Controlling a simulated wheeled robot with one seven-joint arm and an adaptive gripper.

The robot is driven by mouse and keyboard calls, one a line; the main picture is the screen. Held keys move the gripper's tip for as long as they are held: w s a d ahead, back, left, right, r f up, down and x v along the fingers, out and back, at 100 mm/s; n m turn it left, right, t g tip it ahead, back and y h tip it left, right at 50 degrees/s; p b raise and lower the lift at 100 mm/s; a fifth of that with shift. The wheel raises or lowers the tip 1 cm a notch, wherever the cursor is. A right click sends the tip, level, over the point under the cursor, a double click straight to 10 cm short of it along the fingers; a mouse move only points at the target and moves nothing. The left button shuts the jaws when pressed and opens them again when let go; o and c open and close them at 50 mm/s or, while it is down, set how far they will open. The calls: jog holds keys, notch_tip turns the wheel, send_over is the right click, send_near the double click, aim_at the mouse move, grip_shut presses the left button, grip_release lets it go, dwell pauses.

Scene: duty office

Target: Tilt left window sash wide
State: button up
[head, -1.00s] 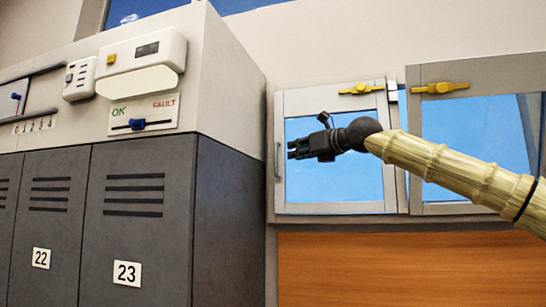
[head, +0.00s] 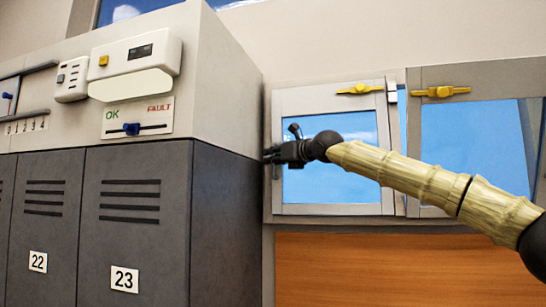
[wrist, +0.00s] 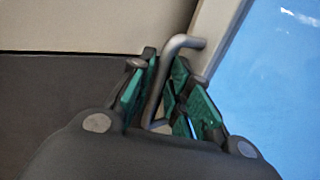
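The left window sash (head: 330,209) has a pale grey frame around blue glass, right of the lockers. A yellow latch (head: 360,89) lies level on its top rail. A grey bar handle (wrist: 160,82) is on the sash's left side. My gripper (head: 270,156) is at the handle, with the arm reaching across the glass from the right. In the wrist view the green-padded fingers of my gripper (wrist: 165,85) stand close on both sides of the handle and appear closed on it. The lower end of the handle is partly hidden by the fingers.
A second window sash (head: 436,208) with a level yellow latch (head: 440,91) is at the right. Dark lockers (head: 133,225) and a pale cabinet side (head: 222,80) stand close left of the handle. A wood panel (head: 400,270) is below the windows.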

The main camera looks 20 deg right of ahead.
grip_shut()
jog(key=shift+f, duration=0.1)
